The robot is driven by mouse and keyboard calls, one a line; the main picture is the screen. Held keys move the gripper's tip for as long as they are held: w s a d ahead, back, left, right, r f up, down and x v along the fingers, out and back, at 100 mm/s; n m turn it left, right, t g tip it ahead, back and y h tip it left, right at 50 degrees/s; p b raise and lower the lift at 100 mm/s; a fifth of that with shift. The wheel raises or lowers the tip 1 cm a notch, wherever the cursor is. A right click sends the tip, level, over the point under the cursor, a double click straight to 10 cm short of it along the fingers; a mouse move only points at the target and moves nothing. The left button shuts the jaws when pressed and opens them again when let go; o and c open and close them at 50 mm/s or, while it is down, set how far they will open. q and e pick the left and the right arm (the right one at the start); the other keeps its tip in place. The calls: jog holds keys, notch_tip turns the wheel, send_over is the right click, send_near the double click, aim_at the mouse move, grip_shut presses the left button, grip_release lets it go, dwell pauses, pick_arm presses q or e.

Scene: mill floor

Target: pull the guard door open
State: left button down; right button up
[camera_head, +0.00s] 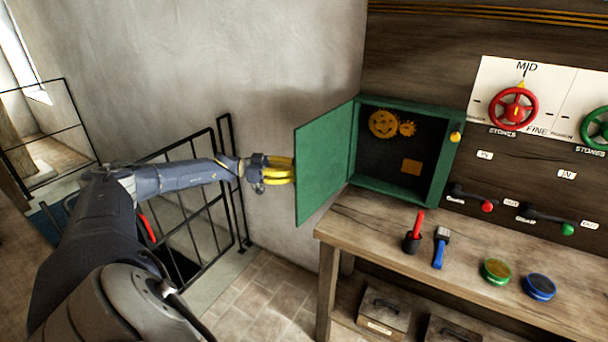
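The green guard door (325,163) stands wide open, swung out to the left of its green box (400,196). Inside the dark box, yellow gears (383,124) and a small orange plate (411,167) show. A yellow knob (455,137) sits on the right side of the box frame. My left gripper (284,171), with yellow fingers, is at the outer left side of the door, near its free edge. The finger ends meet or pass behind the door edge, so I cannot tell whether they grip it. My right gripper is not in view.
The wooden bench (375,230) holds a red-handled tool (418,225), a blue-handled brush (439,250), and green (496,271) and blue (540,287) round tins. A red handwheel (514,109) is on the wall panel. A black railing (205,190) stands behind my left arm.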

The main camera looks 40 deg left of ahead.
pick_arm(q)
jog(key=shift+a+f, duration=0.2)
jog(key=shift+a, duration=0.8)
jog(key=c, duration=1.7)
grip_release()
jog(key=shift+s+a+r, duration=0.1)
jog(key=shift+a, duration=0.05)
jog(key=shift+c, duration=0.2)
jog(key=shift+o, duration=1.4)
jog(key=v, duration=1.2)
jog(key=shift+r, duration=0.1)
